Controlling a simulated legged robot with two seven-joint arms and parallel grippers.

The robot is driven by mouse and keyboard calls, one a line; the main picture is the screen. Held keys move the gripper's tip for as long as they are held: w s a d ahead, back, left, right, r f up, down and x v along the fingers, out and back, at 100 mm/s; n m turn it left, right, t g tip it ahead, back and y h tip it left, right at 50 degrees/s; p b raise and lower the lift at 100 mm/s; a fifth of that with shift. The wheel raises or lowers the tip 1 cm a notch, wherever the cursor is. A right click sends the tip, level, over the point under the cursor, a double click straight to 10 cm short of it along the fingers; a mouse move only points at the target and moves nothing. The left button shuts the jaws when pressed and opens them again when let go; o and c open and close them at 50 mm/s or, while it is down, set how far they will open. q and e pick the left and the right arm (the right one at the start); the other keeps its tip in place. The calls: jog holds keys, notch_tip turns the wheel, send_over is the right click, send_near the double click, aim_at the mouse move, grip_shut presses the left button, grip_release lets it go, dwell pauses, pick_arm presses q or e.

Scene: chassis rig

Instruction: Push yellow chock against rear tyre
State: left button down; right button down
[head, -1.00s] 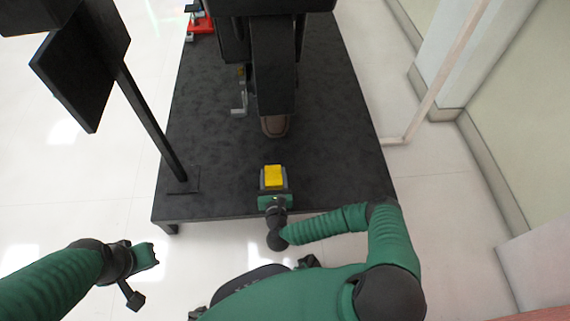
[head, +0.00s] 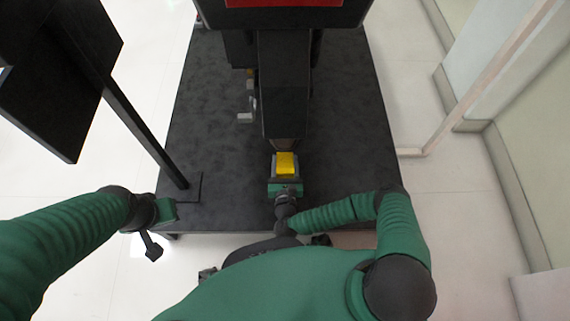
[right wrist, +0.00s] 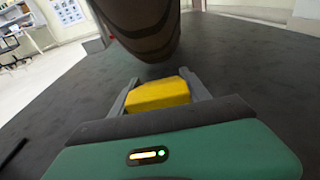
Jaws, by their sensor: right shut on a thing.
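The yellow chock (head: 286,163) is between the fingers of my right gripper (head: 286,160), which is shut on it, low over the dark platform. In the right wrist view the chock (right wrist: 157,94) shows between the two grey fingers. The rear tyre (right wrist: 145,25) is a brown, grooved wheel just beyond and above the chock; I cannot tell if they touch. In the head view only a sliver of the tyre (head: 286,144) shows under the black bodywork. My left gripper (head: 165,211) is off to the left, away from the chock; its fingers are hard to make out.
The dark platform (head: 345,120) carries the rig, with clear room on both sides of the chock. A black post with a panel (head: 60,80) stands at the left. A light upright frame (head: 480,75) and a wall are at the right.

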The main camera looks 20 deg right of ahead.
jog(key=w+b, duration=0.1)
jog(key=w+f+b, duration=0.1)
jog(key=w, duration=0.1)
jog(key=w+d+f+b, duration=0.1)
jog(key=shift+w+d+f, duration=0.1)
jog(key=shift+w, duration=0.35)
jog(key=shift+w+d+b, duration=0.1)
jog(key=shift+w+b, duration=0.2)
jog(key=shift+b, duration=0.05)
jog(key=shift+r+b+x, duration=0.2)
jog(key=shift+b+x, duration=0.5)
jog(key=shift+x, duration=0.7)
jog(key=shift+r+b+x, duration=0.25)
jog(key=shift+b+x, duration=0.4)
jog(key=shift+x, duration=0.8)
jog(key=shift+c, duration=2.2)
grip_release()
jog(key=shift+f, duration=0.1)
